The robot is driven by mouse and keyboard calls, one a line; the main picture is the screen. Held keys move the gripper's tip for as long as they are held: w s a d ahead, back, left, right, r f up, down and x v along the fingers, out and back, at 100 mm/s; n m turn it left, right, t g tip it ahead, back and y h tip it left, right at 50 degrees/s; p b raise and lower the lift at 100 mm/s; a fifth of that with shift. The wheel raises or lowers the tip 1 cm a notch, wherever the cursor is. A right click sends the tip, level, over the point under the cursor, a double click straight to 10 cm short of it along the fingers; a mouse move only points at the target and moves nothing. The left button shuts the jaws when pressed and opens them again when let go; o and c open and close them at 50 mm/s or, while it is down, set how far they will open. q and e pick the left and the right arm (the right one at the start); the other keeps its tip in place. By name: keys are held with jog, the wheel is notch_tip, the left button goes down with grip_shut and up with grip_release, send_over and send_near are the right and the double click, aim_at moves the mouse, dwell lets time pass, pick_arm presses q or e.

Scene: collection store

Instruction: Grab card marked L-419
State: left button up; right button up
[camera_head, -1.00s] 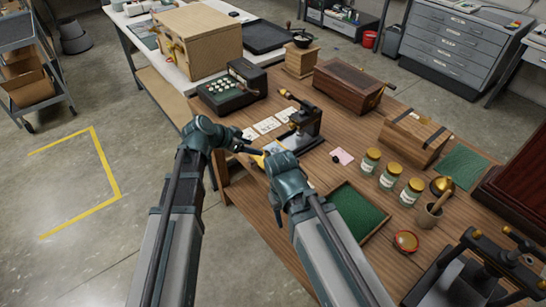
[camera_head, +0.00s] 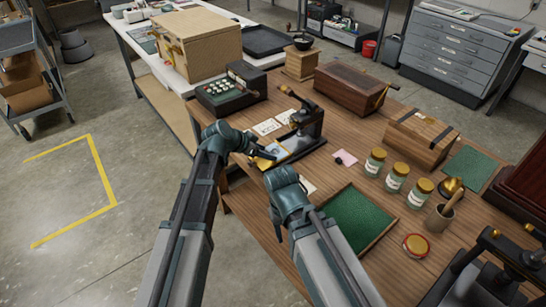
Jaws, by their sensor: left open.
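White cards lie on the wooden table beside the black press (camera_head: 307,128), one at its left (camera_head: 267,127) and one further back (camera_head: 286,115). Part of another white card (camera_head: 307,184) shows beside my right wrist. The markings are too small to read, so I cannot tell which is L-419. My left gripper (camera_head: 264,150) is open, its dark fingers just over or beside the yellow and blue card. My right gripper (camera_head: 284,180) is over the table's front edge; its fingers are hidden.
A green-lined tray (camera_head: 384,237) lies right of my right arm. A keyed machine (camera_head: 230,92) is at the back left.

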pick_arm(q)
grip_shut()
jog(key=shift+r, duration=0.2)
dwell(0.3)
jog(key=shift+r+p, duration=0.9)
jog(key=shift+p, duration=0.2)
notch_tip(320, 180, up, 2)
jog(key=shift+r+p, duration=0.1)
jog(key=shift+p, duration=0.95)
jog(key=s+a, duration=1)
jog(key=s, duration=0.2)
jog(key=shift+s+r+p, duration=0.35)
jog(key=shift+p, duration=0.05)
